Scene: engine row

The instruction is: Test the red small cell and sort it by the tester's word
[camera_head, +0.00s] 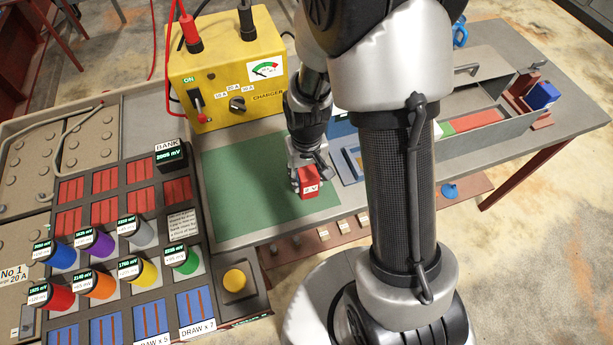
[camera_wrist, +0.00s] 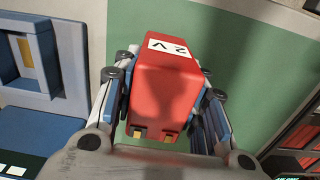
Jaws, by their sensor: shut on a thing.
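The red small cell (camera_head: 309,186), marked 2 V, is in my gripper (camera_head: 305,174) over the right part of the green mat (camera_head: 235,180). In the wrist view the cell (camera_wrist: 172,92) sits between both fingers (camera_wrist: 165,100), its two brass contacts facing the camera. I cannot tell whether it touches the mat. A blue fixture with a slot (camera_head: 348,165), possibly the tester, stands just right of the mat, partly hidden by my arm. It shows at the left of the wrist view (camera_wrist: 40,65); a dark display lies at the lower left edge, its text unreadable.
A yellow charger (camera_head: 225,65) stands behind the mat. At left is a bank (camera_head: 155,255) with red and blue cells and several coloured cylinders with displays. At right a long grey tray (camera_head: 500,135) holds green and red parts. The mat's left part is clear.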

